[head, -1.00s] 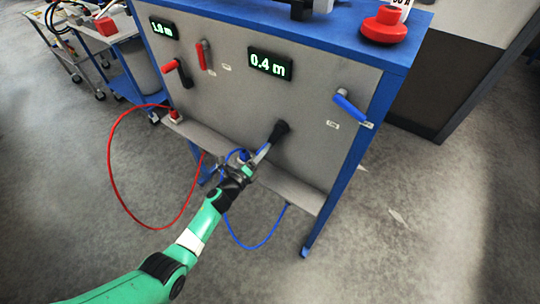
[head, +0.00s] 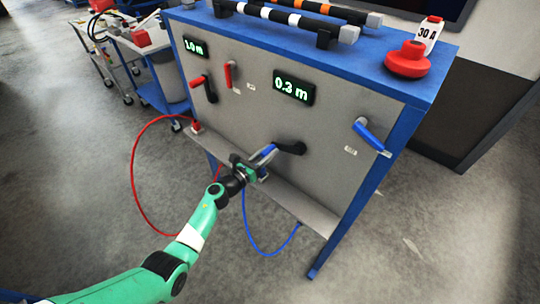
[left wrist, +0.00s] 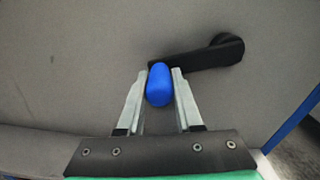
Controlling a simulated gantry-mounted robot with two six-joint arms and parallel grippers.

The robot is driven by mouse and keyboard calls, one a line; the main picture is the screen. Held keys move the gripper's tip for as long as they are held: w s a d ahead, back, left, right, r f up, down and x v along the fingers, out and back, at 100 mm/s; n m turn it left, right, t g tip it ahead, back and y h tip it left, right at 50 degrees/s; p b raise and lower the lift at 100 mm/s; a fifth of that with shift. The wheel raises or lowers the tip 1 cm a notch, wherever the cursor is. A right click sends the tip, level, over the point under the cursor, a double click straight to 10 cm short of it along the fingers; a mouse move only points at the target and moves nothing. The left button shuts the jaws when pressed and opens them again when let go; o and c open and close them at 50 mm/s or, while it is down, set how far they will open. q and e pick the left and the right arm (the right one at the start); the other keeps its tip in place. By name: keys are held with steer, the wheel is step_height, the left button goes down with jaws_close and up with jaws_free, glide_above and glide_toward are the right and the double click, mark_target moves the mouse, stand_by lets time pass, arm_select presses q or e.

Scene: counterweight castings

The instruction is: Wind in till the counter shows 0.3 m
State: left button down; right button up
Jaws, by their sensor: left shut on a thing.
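A grey panel (head: 250,117) carries a counter (head: 293,87) that reads 0.3 m in green digits. Below it a crank with a black arm (head: 290,148) points left from its hub; it also shows in the left wrist view (left wrist: 205,55). My left gripper (head: 258,164) is shut on the crank's blue handle (left wrist: 159,85), which sits between the two fingers (left wrist: 159,90). A blue cable (head: 250,235) hangs in a loop below the panel. My right gripper is not in view.
A second counter (head: 195,47) reads 1.0 m, above a red-handled crank (head: 203,87). A red lever (head: 229,74) and a blue lever (head: 371,136) are on the panel. A red cable (head: 134,175) loops at left. A red round piece (head: 408,60) stands on the blue top.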

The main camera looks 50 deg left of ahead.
arm_select(q)
steer(key=shift+a+r+m, duration=0.15)
steer(key=shift+r+m, duration=0.15)
steer(key=shift+r, duration=0.05)
stand_by(0.3)
steer(key=c, duration=0.6)
jaws_free()
steer(key=s+p, duration=0.2)
steer(key=s, duration=0.2)
steer(key=shift+s+d+r+p, duration=0.15)
steer(key=shift+s+d+p, duration=0.2)
steer(key=shift+d+p, duration=0.05)
steer(key=p, duration=0.1)
glide_toward(262, 154)
steer(key=shift+w+a+f, duration=0.15)
steer(key=shift+w+f, duration=0.05)
steer(key=shift+w, duration=0.3)
